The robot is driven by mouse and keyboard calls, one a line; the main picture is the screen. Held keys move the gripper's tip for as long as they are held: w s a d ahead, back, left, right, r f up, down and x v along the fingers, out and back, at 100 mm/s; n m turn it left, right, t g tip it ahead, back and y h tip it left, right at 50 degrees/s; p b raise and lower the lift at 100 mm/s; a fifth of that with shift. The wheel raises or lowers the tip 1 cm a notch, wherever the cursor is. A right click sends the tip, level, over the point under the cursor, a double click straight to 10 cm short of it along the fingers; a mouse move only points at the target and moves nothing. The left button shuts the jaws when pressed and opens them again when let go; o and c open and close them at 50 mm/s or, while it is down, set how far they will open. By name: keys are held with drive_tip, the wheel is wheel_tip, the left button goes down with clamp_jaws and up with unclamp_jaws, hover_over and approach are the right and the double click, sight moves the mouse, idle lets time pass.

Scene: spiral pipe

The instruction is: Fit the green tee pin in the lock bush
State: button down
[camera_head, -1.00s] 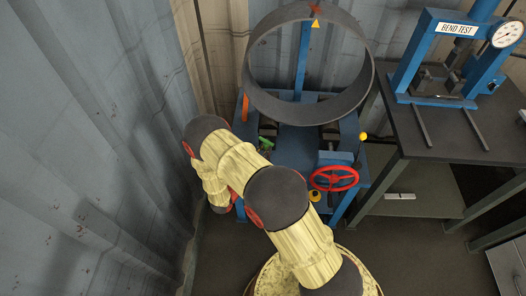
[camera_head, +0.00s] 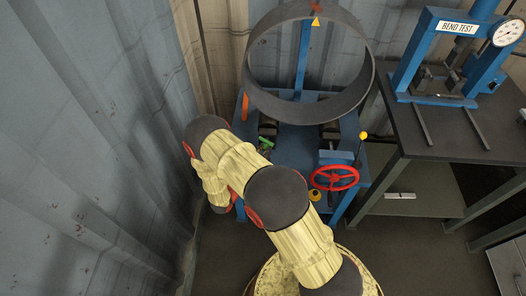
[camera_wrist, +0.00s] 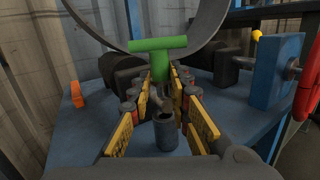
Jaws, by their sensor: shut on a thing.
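The green tee pin (camera_wrist: 158,58) stands upright in the wrist view, its crossbar on top. My gripper (camera_wrist: 165,98) is shut on it, with the yellow-faced fingers on either side of its lower part. A dark grey round bush (camera_wrist: 165,136) with an open top, seemingly the lock bush, stands on the blue bed just nearer the camera than the pin. The pin's lower end is partly hidden, so I cannot tell whether it touches the bush. In the head view the green pin (camera_head: 265,143) shows small beside my arm, which hides the gripper.
A large grey ring (camera_head: 318,112) stands on the blue machine behind the pin. A red handwheel (camera_head: 334,178) and a yellow-knobbed lever (camera_head: 363,135) are at right. A corrugated wall (camera_head: 90,150) is close at left.

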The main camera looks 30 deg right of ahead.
drive_tip(key=shift+f+b, duration=1.1)
drive_tip(key=shift+f, duration=0.5)
drive_tip(key=c, duration=1.6)
unclamp_jaws()
drive_tip(key=v, duration=1.2)
drive_tip(key=shift+s, duration=0.1)
